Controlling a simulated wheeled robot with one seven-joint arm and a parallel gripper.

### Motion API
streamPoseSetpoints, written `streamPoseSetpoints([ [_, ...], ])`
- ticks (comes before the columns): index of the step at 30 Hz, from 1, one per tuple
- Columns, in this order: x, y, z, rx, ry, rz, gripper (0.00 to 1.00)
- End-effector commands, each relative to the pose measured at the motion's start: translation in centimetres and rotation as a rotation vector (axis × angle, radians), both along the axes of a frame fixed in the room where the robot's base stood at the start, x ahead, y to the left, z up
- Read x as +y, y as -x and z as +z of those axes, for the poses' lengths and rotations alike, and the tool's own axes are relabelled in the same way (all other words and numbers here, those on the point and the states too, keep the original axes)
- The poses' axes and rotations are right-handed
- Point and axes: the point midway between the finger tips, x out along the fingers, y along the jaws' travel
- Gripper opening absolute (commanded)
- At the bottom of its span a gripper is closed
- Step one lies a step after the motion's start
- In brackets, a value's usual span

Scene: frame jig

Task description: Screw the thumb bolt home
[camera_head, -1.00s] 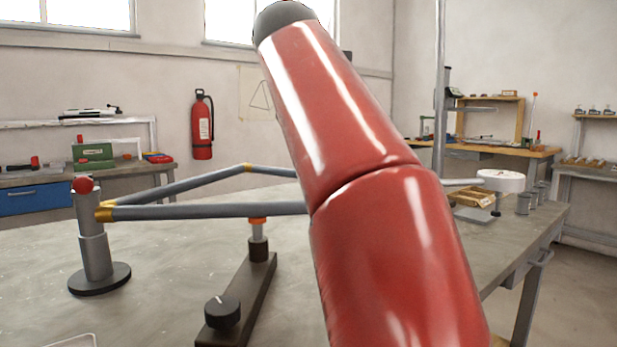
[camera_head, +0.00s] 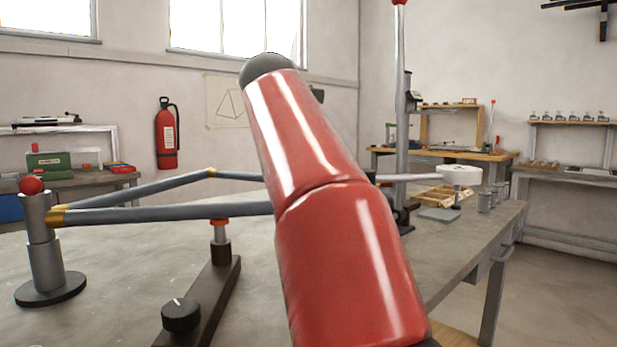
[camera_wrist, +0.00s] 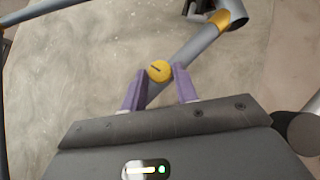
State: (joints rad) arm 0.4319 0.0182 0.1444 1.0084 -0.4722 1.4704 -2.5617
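In the wrist view, a round yellow knob with a dark line across its face (camera_wrist: 159,70), which looks like the thumb bolt's head, sits between the purple fingertips of my gripper (camera_wrist: 160,73). The tips flank it closely on both sides; whether they touch it is not clear. A grey tube of the frame (camera_wrist: 195,48) runs diagonally beneath, with a yellow collar (camera_wrist: 233,20) farther along it. In the head view, my red arm hides the gripper and the knob. The grey tube frame (camera_head: 160,213) shows left of the arm.
A post with a red ball (camera_head: 45,250) stands at the left of the workbench (camera_head: 110,322). A dark bar with a black knob (camera_head: 181,315) lies before the frame. A wooden tray (camera_head: 440,197) and several grey cups stand at the right, near a tall pole (camera_head: 401,130).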

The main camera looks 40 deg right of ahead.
Motion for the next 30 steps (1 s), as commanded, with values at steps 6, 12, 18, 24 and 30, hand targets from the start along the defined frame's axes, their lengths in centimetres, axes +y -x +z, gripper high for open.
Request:
streamPoseSetpoints([
  [6, 0.01, 0.01, 0.0, 0.0, 0.0, 0.0, 0.03],
  [12, 0.07, -0.03, 0.14, 0.001, 0.0, -0.015, 0.03],
  [18, 0.21, -0.2, 0.45, 0.004, 0.0, -0.092, 0.03],
  [24, 0.33, -0.56, 0.42, 0.005, 0.001, -0.238, 0.03],
  [30, 0.43, -0.98, 0.05, 0.001, 0.002, -0.414, 0.03],
])
